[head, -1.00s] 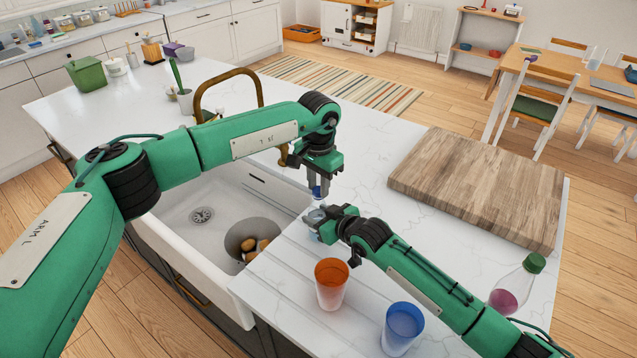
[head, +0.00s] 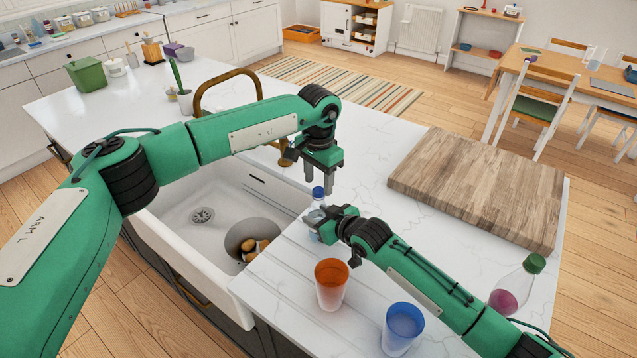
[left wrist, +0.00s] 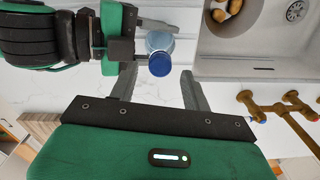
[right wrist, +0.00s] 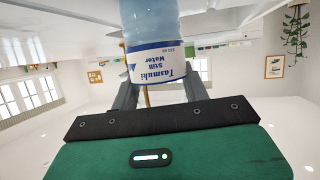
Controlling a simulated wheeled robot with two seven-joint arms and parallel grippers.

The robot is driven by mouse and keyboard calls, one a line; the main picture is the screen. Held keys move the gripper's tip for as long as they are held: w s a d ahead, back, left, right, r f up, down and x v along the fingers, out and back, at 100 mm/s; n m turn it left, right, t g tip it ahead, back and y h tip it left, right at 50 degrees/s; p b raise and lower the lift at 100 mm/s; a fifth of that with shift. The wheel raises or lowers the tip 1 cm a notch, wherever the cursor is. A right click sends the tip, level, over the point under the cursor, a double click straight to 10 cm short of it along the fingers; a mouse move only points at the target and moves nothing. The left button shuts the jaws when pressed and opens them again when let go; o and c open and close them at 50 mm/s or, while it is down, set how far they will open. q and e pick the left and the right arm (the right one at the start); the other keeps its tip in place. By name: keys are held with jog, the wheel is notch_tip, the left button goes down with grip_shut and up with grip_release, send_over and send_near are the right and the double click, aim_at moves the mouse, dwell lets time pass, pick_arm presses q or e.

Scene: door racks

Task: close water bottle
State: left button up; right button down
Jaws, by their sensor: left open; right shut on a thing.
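The water bottle (right wrist: 155,50) is clear blue with a white and blue label in the right wrist view. In the head view its blue cap (head: 318,193) shows on top, with the body mostly hidden by my right gripper. My right gripper (head: 318,222) is shut on the bottle's body. My left gripper (head: 316,186) is open above the bottle, pointing down. In the left wrist view the cap (left wrist: 160,64) sits on the bottle top, between and beyond the open fingers (left wrist: 158,85). I cannot tell how tightly the cap sits.
An orange cup (head: 331,284) and a blue cup (head: 403,328) stand near the counter's front edge. The sink (head: 185,205) lies left of the bottle. A wooden board (head: 478,185) lies behind my right arm.

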pick_arm(q)
jog(key=shift+r, duration=1.5)
jog(key=shift+c, duration=0.2)
